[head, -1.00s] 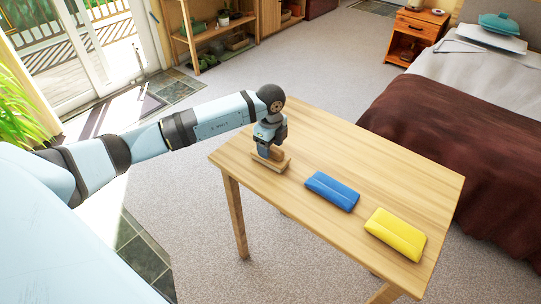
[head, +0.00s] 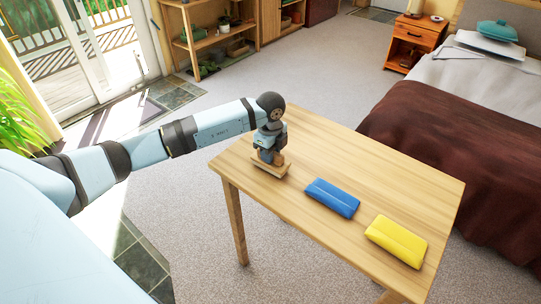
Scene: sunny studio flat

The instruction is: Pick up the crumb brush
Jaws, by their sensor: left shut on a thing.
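The crumb brush (head: 284,171) is a small light-wood piece with a flat base, at the far left end of the wooden table (head: 400,179). My left gripper (head: 268,156) points down over it and is shut on its upper part, which the fingers partly hide. I cannot tell whether the brush base touches the tabletop or is slightly above it. My right gripper is not in view.
A blue pouch-like thing (head: 332,198) and a yellow one (head: 396,241) lie on the table to the right of the brush. A bed (head: 450,130) stands beyond the table's right side. The tabletop behind the pouches is clear.

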